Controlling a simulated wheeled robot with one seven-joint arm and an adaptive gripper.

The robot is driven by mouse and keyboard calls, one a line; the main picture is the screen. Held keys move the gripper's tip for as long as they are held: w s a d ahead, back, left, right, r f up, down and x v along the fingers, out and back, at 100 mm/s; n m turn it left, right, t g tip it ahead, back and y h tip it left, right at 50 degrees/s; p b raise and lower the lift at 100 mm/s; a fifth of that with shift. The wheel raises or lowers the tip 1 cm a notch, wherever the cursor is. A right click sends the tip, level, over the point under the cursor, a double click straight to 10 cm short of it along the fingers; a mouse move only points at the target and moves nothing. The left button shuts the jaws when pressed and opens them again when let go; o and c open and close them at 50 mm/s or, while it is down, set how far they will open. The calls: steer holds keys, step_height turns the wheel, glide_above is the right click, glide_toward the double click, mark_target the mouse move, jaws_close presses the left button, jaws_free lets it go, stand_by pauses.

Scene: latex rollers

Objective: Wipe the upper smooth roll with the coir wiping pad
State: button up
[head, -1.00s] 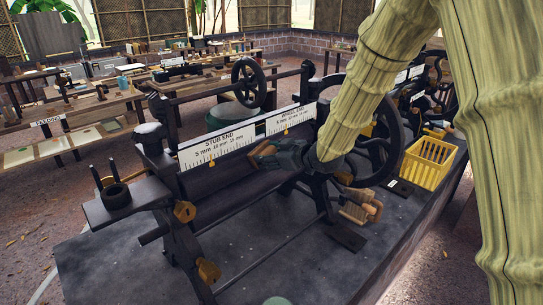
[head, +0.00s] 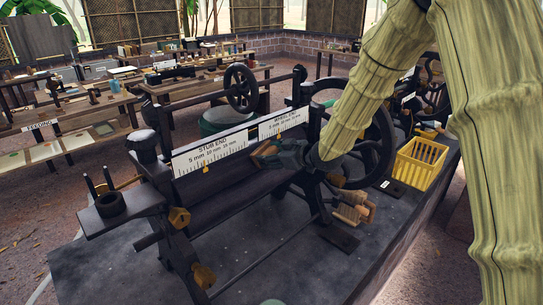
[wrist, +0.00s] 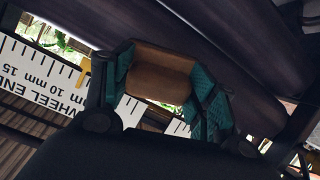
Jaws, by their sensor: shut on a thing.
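The brown coir wiping pad (wrist: 160,76) is between the teal fingers of my gripper (wrist: 163,88) in the wrist view. In the head view my gripper (head: 268,155) is over the dark rolls, just below the wheel-end part of the scale, and only a little of the pad's brown shows. A long dark smooth roll (head: 235,196) runs across the roller machine under the scale; dark roll surfaces also show beside the fingers in the wrist view (wrist: 235,50). I cannot tell whether the pad touches the upper roll.
The white scale (head: 213,151) stands along the rolls' far side. A large handwheel (head: 372,145) is right of my gripper. A yellow basket (head: 420,163) sits on the dark bench top (head: 120,260). The side shelf (head: 135,205) juts out left. Benches with tools stand behind.

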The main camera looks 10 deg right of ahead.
steer(key=shift+p+v, duration=0.75)
steer(key=shift+v, duration=2.15)
steer(key=shift+d, duration=0.1)
steer(key=shift+v, duration=1.35)
